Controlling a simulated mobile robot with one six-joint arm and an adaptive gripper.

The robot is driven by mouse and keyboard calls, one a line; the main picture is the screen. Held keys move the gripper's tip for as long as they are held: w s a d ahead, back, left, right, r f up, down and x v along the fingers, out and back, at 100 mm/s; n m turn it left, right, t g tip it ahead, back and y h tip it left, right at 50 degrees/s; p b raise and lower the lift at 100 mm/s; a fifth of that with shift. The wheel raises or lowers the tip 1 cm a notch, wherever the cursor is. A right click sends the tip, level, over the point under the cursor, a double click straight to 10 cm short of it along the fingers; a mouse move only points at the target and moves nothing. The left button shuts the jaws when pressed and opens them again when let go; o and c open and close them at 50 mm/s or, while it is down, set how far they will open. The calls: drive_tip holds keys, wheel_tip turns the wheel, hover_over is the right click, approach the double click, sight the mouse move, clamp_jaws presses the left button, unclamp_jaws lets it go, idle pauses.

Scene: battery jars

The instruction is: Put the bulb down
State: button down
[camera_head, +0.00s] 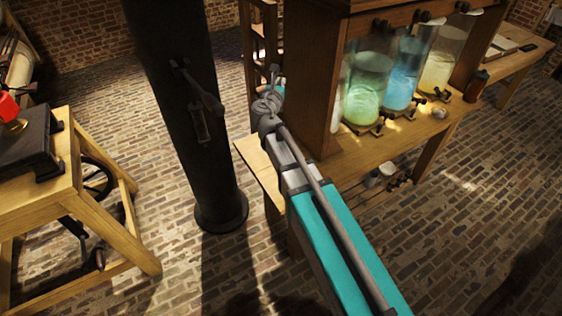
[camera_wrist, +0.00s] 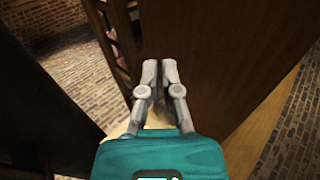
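My gripper (camera_wrist: 160,72) points away from the wrist camera, its two grey fingers drawn together with only a thin gap at the tips. I see no bulb between them. In the head view my gripper (camera_head: 272,80) is small, beside the dark wooden cabinet side, and its fingertips are hard to make out. A small round, shiny thing (camera_head: 440,113) lies on the wooden bench (camera_head: 400,143) in front of the jars. It may be the bulb, but it is too small to tell.
Glass jars of green (camera_head: 366,95), blue (camera_head: 404,75) and yellowish (camera_head: 440,68) liquid stand on the bench. A brown bottle (camera_head: 477,86) stands right of them. A black post (camera_head: 185,100) rises left of my arm. A wooden stand (camera_head: 95,212) is at far left.

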drive_tip(key=s+a+f+m+h+b, duration=0.1)
drive_tip(key=s+a+f+h+b, duration=0.1)
drive_tip(key=s+f+b, duration=0.8)
drive_tip(key=shift+s+f+m+g+h+b, duration=0.3)
drive_tip(key=shift+s+f+m+g+b, duration=0.1)
drive_tip(key=shift+f+b, duration=1.6)
drive_tip(key=shift+w, duration=0.15)
drive_tip(key=w+d+f+b, duration=0.1)
drive_tip(key=w+f+b, duration=0.8)
drive_tip(key=w, duration=0.4)
drive_tip(key=shift+f, duration=0.15)
drive_tip(key=shift+w+f+b, duration=0.2)
drive_tip(key=shift+f+b, duration=0.75)
drive_tip(key=shift+b, duration=0.05)
drive_tip(key=shift+w+f+b, duration=0.2)
drive_tip(key=shift+f+b, duration=0.75)
